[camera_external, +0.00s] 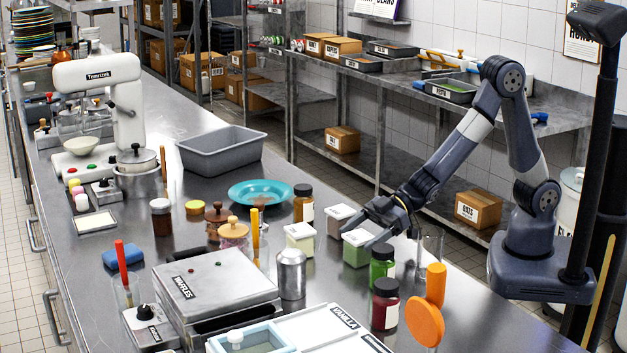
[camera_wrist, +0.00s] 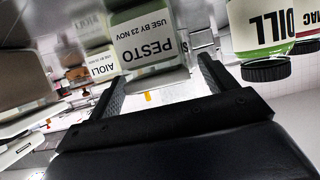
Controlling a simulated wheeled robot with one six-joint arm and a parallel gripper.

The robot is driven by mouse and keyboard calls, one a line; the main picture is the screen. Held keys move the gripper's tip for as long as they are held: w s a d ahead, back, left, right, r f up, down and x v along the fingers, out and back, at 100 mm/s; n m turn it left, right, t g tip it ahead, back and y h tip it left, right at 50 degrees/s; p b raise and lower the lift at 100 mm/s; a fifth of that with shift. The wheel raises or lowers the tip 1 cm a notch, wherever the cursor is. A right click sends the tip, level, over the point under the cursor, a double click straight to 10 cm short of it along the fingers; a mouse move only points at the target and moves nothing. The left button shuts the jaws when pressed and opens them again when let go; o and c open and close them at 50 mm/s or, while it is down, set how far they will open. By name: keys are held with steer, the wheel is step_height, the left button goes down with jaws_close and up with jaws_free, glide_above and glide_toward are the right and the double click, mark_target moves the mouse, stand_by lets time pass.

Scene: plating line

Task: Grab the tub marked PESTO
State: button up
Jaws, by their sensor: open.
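The PESTO tub (camera_wrist: 150,42) shows upside down in the wrist view, with its label facing the camera and a pale lid. In the external view it appears to be the green tub with a white lid (camera_external: 357,251), standing on the steel counter. My gripper (camera_external: 364,232) is open and empty, low over the counter at that tub. In the wrist view my gripper's two fingers (camera_wrist: 161,72) point at the tub, which lies ahead in the gap between them. I cannot tell whether the fingertips reach past its near face. The fingers do not close on it.
A DILL jar (camera_wrist: 270,25), likely the green jar (camera_external: 382,263), stands close beside the tub. An AIOLI tub (camera_wrist: 98,65) is on the other side. A tub with brownish contents (camera_external: 341,220) stands behind. A red jar (camera_external: 385,304) and orange paddle (camera_external: 425,321) are nearer the camera.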

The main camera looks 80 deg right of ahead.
steer(key=shift+x, duration=1.45)
steer(key=shift+c, duration=0.6)
steer(key=c, duration=1)
